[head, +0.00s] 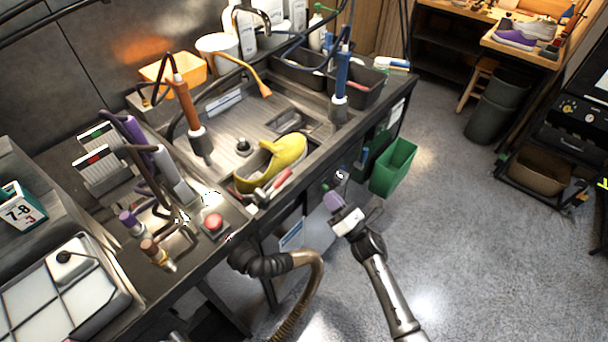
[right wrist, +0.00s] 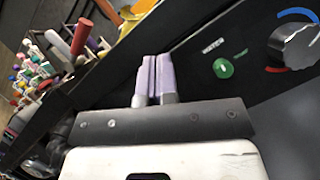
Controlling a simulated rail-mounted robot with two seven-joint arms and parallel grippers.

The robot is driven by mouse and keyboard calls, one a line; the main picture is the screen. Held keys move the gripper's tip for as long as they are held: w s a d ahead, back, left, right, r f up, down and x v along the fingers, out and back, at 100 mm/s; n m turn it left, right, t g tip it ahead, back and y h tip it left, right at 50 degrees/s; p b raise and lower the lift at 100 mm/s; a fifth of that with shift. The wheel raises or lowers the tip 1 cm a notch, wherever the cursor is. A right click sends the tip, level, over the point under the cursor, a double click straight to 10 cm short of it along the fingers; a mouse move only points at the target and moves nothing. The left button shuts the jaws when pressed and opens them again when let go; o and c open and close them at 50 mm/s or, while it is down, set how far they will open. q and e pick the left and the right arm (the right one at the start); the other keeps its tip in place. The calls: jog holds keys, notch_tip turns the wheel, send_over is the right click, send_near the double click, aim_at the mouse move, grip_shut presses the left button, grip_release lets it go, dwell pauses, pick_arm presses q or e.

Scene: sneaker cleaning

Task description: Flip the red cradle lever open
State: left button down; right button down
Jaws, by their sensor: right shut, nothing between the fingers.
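The red cradle lever (head: 281,182) lies at the front edge of the sink bench, beside a yellow shoe (head: 284,160) that rests on the cradle. In the right wrist view a red handle (right wrist: 82,36), which looks like the same lever, slants at the upper left. My right gripper (head: 333,200) is in front of the bench, to the right of and below the lever, apart from it. Its pale purple fingers (right wrist: 155,76) are together and empty, facing the dark bench front. My left gripper is not in view.
A green button (right wrist: 223,68) and a round knob (right wrist: 292,42) sit on the dark front panel near my right fingers. A red button (head: 213,222) is on the bench top. A green bin (head: 393,168) stands right of the bench; open floor lies beyond.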

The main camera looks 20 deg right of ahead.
aim_at(297, 182)
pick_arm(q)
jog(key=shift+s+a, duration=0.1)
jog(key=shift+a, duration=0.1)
pick_arm(e)
jog(key=s+a+r+n+g+y, duration=0.1)
jog(key=s+a+r+n+y, duration=0.1)
jog(key=n+y, duration=0.6)
jog(key=s+a+n, duration=0.1)
jog(key=a+n, duration=0.1)
jog(key=n, duration=0.3)
jog(key=shift+s+r+n+g, duration=0.25)
jog(key=shift+s+n+g, duration=0.05)
jog(key=shift+g, duration=0.1)
jog(key=shift+a, duration=0.1)
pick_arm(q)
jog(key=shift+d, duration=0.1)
pick_arm(e)
jog(key=shift+w+r, duration=0.1)
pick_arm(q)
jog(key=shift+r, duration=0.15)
pick_arm(e)
jog(key=x, duration=0.9)
jog(key=shift+w+a+r, duration=0.2)
jog(key=shift+w+a, duration=0.05)
jog(key=shift+w, duration=0.05)
